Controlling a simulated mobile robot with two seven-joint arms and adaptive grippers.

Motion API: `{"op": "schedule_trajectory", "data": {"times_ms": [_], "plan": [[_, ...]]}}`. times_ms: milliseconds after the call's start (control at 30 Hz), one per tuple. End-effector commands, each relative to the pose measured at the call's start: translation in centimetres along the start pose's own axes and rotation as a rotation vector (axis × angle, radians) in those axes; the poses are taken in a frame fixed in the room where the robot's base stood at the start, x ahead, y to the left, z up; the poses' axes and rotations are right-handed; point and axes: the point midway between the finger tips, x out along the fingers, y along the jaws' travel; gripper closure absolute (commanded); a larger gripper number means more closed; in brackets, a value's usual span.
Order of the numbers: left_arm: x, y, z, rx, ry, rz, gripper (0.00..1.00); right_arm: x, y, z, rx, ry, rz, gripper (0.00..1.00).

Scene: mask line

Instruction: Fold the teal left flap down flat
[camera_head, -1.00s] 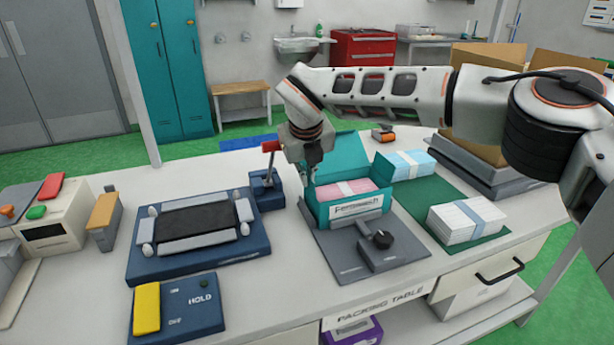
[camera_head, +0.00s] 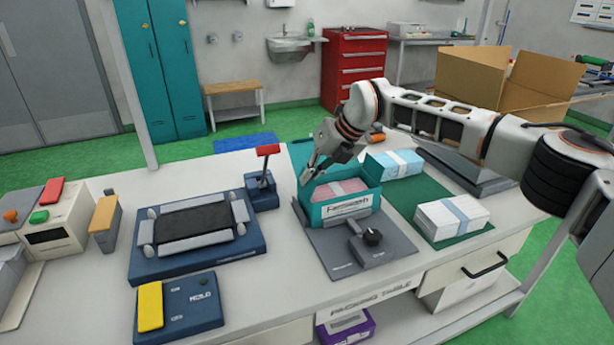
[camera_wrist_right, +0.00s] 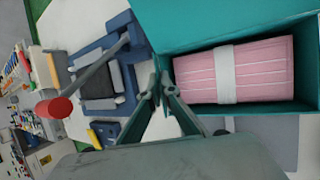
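The open teal box (camera_head: 342,209) stands on a grey fixture plate on the packing table. A banded pink mask stack (camera_head: 340,188) lies inside it and also shows in the wrist view (camera_wrist_right: 235,72). A teal panel (camera_head: 299,152) rises at the back. My right gripper (camera_head: 304,180) is at the box's left edge, and its fingers hide much of that side. I cannot make out the left flap apart from the left wall. My left gripper is out of view.
A lever with a red handle (camera_head: 267,151) stands close left of the box, beside a blue machine (camera_head: 196,262). A dark knob (camera_head: 372,237) sits in front. Blue (camera_head: 393,164) and white (camera_head: 452,217) mask stacks are on a green mat at right.

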Motion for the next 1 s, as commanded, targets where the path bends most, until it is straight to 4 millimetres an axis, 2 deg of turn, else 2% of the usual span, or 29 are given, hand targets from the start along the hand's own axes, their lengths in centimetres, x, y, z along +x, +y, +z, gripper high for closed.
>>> {"op": "schedule_trajectory", "data": {"times_ms": [567,667,1000], "plan": [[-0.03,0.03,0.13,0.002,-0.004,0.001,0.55,0.03,-0.19,-0.02,0.016,0.001,0.038,1.0],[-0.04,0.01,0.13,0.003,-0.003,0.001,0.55,0.03,-0.19,-0.03,0.016,0.001,0.038,0.81],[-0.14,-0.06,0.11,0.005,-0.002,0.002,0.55,-0.09,-0.18,0.0,0.015,0.0,0.037,0.81]]}}
